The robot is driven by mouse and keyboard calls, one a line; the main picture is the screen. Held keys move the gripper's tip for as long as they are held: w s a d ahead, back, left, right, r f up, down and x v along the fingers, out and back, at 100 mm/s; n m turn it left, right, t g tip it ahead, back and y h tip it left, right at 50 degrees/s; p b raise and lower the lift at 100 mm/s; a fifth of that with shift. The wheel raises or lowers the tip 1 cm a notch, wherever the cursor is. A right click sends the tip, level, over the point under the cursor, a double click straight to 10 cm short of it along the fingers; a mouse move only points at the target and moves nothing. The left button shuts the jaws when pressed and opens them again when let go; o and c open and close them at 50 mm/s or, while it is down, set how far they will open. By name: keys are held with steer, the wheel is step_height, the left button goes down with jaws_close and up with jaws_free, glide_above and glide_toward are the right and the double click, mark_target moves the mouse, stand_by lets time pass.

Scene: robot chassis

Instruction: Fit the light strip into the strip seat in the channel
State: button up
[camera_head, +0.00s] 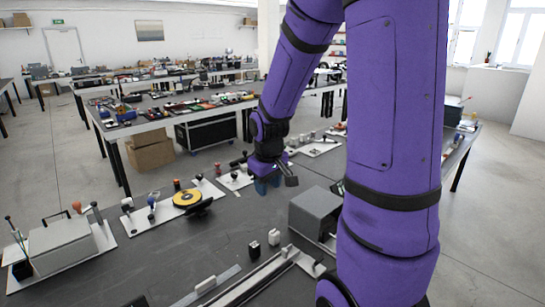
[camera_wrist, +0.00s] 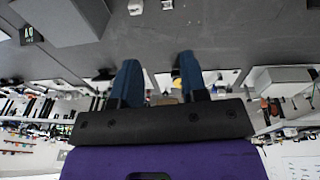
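A long, pale metal channel (camera_head: 262,277) with dark grooves runs diagonally along the front of the bench in the head view, cut off by the lower edge. A thinner grey strip (camera_head: 214,285) lies to its left, with a small white block on it. I cannot tell for sure which of these pale lengths is the light strip, or make out the strip seat. My gripper (camera_head: 268,184) hangs beyond the channel, well apart from it, above the bench. In the wrist view, its two blue fingers (camera_wrist: 159,80) are spread, with nothing between them.
A grey box (camera_head: 315,214) stands right of centre near my arm. Small dark and white blocks (camera_head: 274,237) stand near the channel. A yellow disc (camera_head: 187,198) and boards with tools line the far side; a grey case (camera_head: 61,243) is at left. Bare bench lies between.

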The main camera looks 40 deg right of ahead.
steer(key=s+a+r+t, duration=0.1)
steer(key=s+a+r, duration=0.5)
steer(key=s+r, duration=0.2)
steer(key=s+a+r+t+y, duration=0.1)
steer(key=s+a+r+t, duration=0.1)
steer(key=s+a+r, duration=0.5)
step_height(320, 180, up, 3)
steer(key=shift+s+a+r+t, duration=0.1)
steer(key=shift+s+a+t, duration=0.2)
steer(key=shift+s, duration=0.35)
